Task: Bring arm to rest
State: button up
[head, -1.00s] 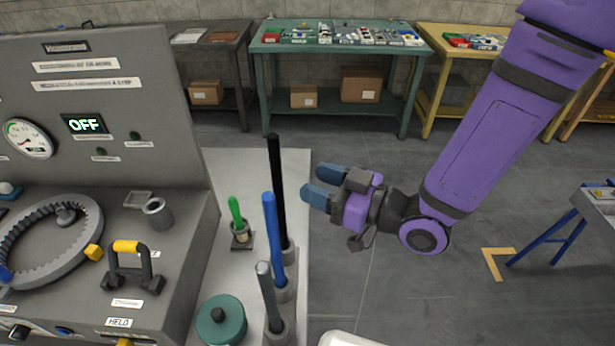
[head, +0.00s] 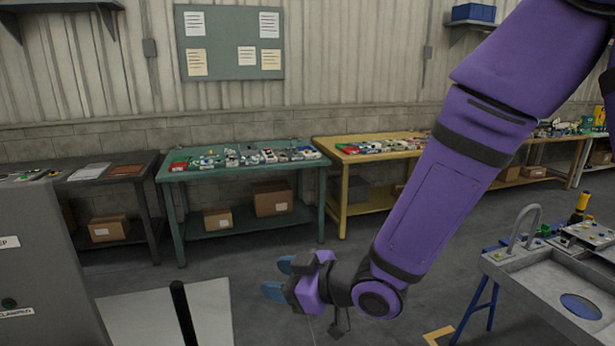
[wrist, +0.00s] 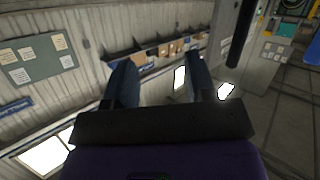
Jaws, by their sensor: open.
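My gripper (head: 279,278) is at the lower middle of the head view, at the end of my purple arm. Its two blue fingers are apart, and nothing shows between them. In the wrist view my gripper (wrist: 160,82) also shows open and empty, with the room behind it tilted. The arm comes down from the upper right, and the gripper points left. It is in open air over the floor, to the right of a black upright rod (head: 184,315) and apart from it.
A grey panel (head: 40,270) stands at the left edge. A teal table (head: 240,167) and a yellow table (head: 350,158) with small parts stand along the back wall. A grey bench with a basin (head: 535,285) is at the right. Grey floor lies between.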

jog(key=w+d+r+m+t+h, duration=0.2)
jog(key=d+r+m+h, duration=0.25)
jog(key=d, duration=0.65)
jog(key=w+d+r+m+t+h, duration=0.1)
jog(key=d+r+m+h, duration=0.35)
jog(key=d, duration=0.65)
jog(key=s+d+r+m+g+h, duration=0.2)
jog(key=s+d, duration=0.4)
jog(key=s, duration=0.3)
jog(key=s+d+r+m+g+h, duration=0.1)
jog(key=s+d+r+m+g, duration=0.1)
jog(key=s+d+r, duration=0.3)
jog(key=s+d+m, duration=0.1)
jog(key=s+d, duration=0.1)
jog(key=s, duration=0.2)
jog(key=shift+s+r+m+h, duration=0.25)
jog(key=shift+r+m+h, duration=0.05)
jog(key=shift+h, duration=0.1)
jog(key=shift+d, duration=0.1)
jog(key=shift+c, duration=0.7)
